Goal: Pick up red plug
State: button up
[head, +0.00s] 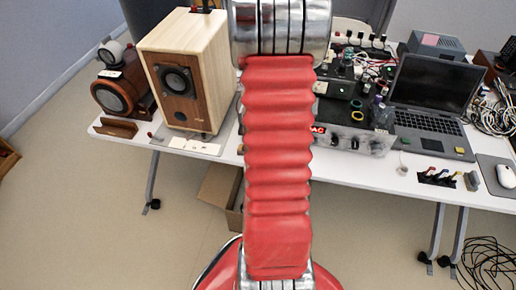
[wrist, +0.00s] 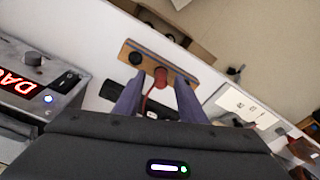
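The red plug (wrist: 160,77) shows in the wrist view at the lower edge of a wooden strip (wrist: 185,70) with dark round holes. A thin red cable runs from it toward my gripper. My gripper (wrist: 161,82) has its two purple-grey fingers apart, one on each side of the plug, with gaps visible on both sides. Whether the plug sits in a socket I cannot tell. In the head view my red arm covers this part of the table, and the gripper is hidden.
The amplifier box (wrist: 40,80) is left in the wrist view; a white plate (wrist: 243,106) is right. In the head view, a wooden speaker (head: 190,70) stands left and a laptop (head: 430,105) right. A cardboard box (head: 218,193) is on the floor below the table's front edge.

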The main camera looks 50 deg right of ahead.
jog(key=shift+f, duration=0.55)
jog(key=shift+c, duration=0.3)
grip_shut()
